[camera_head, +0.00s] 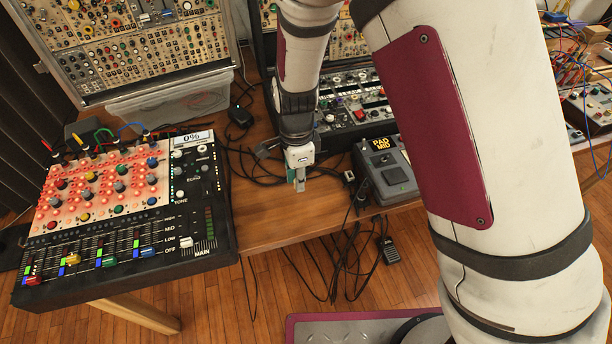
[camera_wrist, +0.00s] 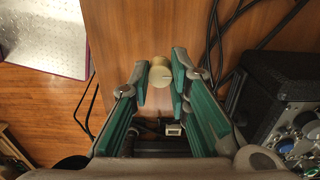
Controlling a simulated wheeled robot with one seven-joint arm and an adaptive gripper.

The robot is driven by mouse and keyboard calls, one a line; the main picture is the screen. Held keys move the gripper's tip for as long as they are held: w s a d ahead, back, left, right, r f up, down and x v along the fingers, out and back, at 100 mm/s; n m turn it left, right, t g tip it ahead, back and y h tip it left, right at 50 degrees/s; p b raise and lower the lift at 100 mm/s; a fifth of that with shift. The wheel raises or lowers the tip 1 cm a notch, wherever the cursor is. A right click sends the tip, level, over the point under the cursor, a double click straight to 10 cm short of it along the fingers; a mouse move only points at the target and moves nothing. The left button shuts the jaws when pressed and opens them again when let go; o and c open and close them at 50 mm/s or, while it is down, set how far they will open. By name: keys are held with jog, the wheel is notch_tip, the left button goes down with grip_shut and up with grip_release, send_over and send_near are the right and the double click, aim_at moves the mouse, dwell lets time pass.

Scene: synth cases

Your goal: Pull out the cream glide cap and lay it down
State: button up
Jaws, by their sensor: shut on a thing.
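The cream glide cap (camera_wrist: 160,75) is a small, round, pale tan piece seen in the wrist view. It sits between the teal-padded fingertips of my gripper (camera_wrist: 161,72), which is shut on it. In the head view my gripper (camera_head: 299,186) points down over the wooden table (camera_head: 262,222), between the mixer and the grey pedal. The cap cannot be made out there. I cannot tell how far the cap is above the table.
The black mixer (camera_head: 75,260) with coloured fader caps stands left. A grey pedal marked PAD MID (camera_head: 385,172) stands close to my gripper's right. Black cables (camera_head: 262,165) lie around it and hang over the front edge. Bare wood lies in front of my gripper.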

aim_at(299, 200)
jog(key=shift+f+b, duration=2.1)
jog(key=shift+f, duration=0.65)
jog(key=o, duration=0.8)
jog(key=shift+o, duration=0.2)
notch_tip(299, 200, up, 12)
jog(key=shift+r, duration=0.1)
